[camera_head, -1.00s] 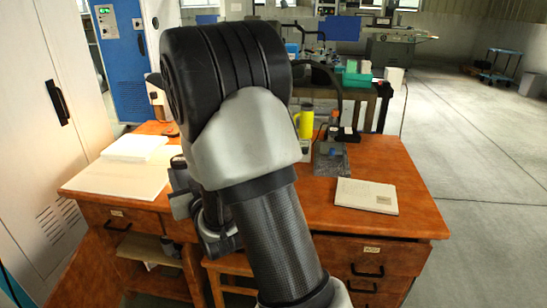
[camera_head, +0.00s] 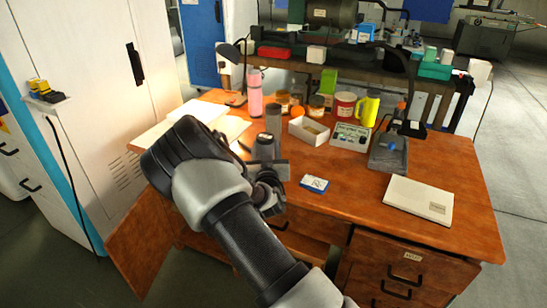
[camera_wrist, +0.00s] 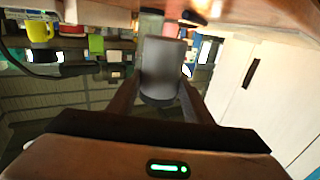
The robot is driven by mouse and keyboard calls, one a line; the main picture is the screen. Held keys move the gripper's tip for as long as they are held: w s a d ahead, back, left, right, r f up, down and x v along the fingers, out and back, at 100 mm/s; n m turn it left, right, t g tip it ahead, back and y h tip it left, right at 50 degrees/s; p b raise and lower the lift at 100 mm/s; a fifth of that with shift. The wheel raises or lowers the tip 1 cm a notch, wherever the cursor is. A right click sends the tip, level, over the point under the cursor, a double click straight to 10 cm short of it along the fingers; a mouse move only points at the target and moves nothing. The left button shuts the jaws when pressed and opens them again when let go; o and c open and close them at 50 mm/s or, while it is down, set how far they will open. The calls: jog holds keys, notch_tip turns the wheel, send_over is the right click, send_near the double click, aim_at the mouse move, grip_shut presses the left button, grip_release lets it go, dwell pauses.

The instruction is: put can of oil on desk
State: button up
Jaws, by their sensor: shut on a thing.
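My gripper (camera_wrist: 161,92) is shut on a dark grey cylindrical can (camera_wrist: 164,62), the can of oil, in the wrist view, with one finger on each side. In the head view the can (camera_head: 273,118) appears as a grey cylinder over the desk (camera_head: 340,190), just beyond my wrist. My arm hides much of the gripper there. The wrist view is upside down, with the brown desk top along its upper edge. I cannot tell whether the can touches the desk.
A pink bottle (camera_head: 255,92), jars (camera_head: 316,106), a yellow mug (camera_head: 368,110), an open white box (camera_head: 308,130) and a meter (camera_head: 351,136) stand at the back. A small blue-white box (camera_head: 314,184) and a binder (camera_head: 418,199) lie nearer. Desk between them is bare.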

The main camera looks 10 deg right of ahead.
jog(key=shift+f+b, duration=0.4)
jog(key=shift+f, duration=1.85)
jog(key=shift+f, duration=0.2)
jog(key=o, duration=1.3)
